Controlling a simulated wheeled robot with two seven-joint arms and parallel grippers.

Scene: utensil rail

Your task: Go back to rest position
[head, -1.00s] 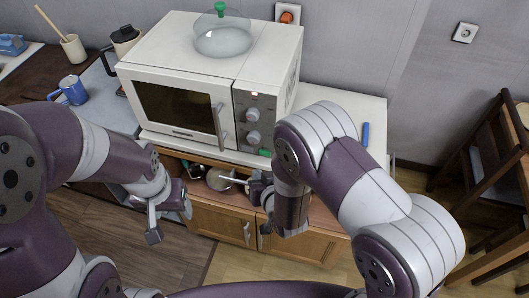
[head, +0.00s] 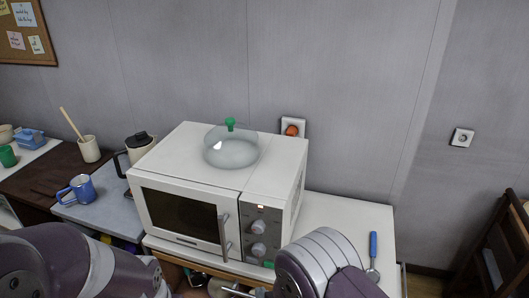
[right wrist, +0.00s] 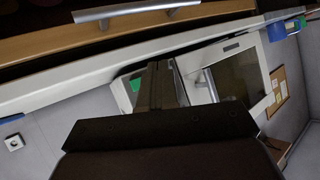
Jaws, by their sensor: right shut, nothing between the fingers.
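My right arm comes in at the bottom of the head view, in front of the microwave's right side and the white counter; its gripper is mostly cut off at the bottom edge. In the right wrist view the fingers of my right gripper (right wrist: 163,80) are together, with nothing between them. They point toward the counter edge and the microwave (right wrist: 240,70). My left arm shows at the bottom left of the head view; its gripper is out of the frame.
The microwave (head: 190,210) stands on the white counter (head: 340,215) with a glass lid (head: 231,150) on top. A blue-handled utensil (head: 373,250) lies at right. A wooden chair (head: 500,250) is far right.

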